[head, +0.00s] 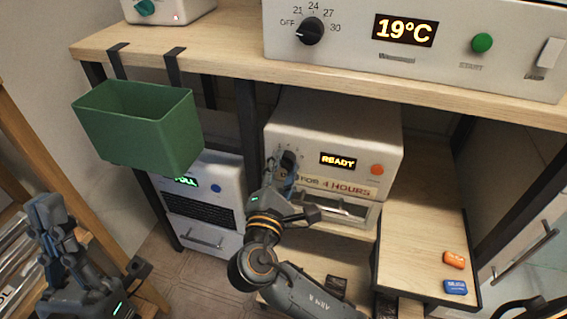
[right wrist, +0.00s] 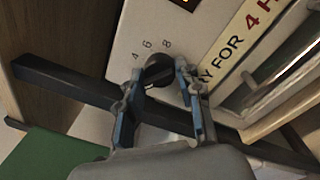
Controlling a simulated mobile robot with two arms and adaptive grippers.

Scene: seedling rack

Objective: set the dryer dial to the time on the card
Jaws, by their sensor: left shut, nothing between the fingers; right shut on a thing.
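The dryer (head: 385,125) is a white box on the middle shelf, with a lit READY display (head: 338,161) and an orange button (head: 377,170). A cream card (head: 345,187) on its front reads "FOR 4 HOURS" in the head view; it also shows in the right wrist view (right wrist: 232,48). My right gripper (head: 287,168) is shut on the dryer's dark dial (right wrist: 158,70), one finger on each side. The marks 4, 6 and 8 show around the dial; its pointer cannot be made out. My left gripper (head: 48,215) is shut and empty at lower left.
A green bin (head: 140,125) hangs from the upper shelf at left. Above, a white unit (head: 350,50) shows 19°C. An orange block (head: 453,260) and a blue block (head: 456,287) lie on the wooden board (head: 415,225) at right. A dark bar (right wrist: 60,80) crosses near my right gripper.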

